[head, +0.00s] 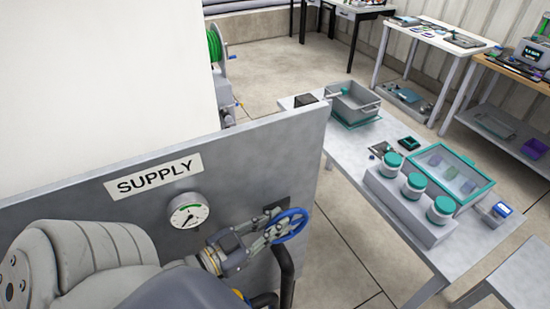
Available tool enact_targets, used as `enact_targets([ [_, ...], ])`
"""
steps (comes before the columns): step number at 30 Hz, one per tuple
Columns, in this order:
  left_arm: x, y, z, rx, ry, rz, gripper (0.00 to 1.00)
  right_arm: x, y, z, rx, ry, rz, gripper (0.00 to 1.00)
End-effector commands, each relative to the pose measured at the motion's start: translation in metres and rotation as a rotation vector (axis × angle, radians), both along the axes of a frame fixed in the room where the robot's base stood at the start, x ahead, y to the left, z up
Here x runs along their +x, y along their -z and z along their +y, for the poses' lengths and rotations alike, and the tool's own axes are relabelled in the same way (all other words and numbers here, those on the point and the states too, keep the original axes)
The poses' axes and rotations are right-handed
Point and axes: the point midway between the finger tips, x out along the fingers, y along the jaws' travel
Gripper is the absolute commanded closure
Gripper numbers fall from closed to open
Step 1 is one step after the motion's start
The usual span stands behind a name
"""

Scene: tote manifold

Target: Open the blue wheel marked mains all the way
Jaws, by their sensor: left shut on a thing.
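The blue wheel (291,226) stands out from the grey supply panel (261,152), near its right end. My left gripper (277,227) reaches in from the left and is shut on the wheel's left side. The fingers cover part of the wheel, and no mains marking can be read. How far the wheel is turned cannot be told. My right gripper is not in view.
A round gauge (189,213) sits below the SUPPLY label (153,176). A dark pipe (284,274) runs below the wheel. A table (343,147) to the right holds a grey tote (354,102) and white jars with teal lids (414,187).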

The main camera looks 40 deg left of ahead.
Motion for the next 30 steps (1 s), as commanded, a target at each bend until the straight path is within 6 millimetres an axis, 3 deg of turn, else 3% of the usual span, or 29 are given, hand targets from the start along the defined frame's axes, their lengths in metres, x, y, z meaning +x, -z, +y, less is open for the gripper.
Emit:
enact_targets([
  [7, 0.001, -0.003, 0.001, -0.002, -0.003, -0.006, 1.00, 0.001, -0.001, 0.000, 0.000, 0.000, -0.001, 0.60],
  [8, 0.001, -0.003, 0.002, -0.002, -0.003, -0.006, 0.80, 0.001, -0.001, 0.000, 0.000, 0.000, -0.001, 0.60],
  [10, 0.001, -0.003, 0.001, -0.002, -0.003, -0.006, 0.67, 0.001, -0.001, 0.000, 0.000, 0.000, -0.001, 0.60],
  [22, -0.003, -0.001, 0.001, -0.001, -0.001, 0.001, 0.67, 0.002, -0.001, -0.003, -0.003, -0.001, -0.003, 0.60],
  [30, -0.033, 0.000, 0.009, -0.001, -0.002, 0.004, 0.67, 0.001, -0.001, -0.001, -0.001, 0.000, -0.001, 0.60],
])
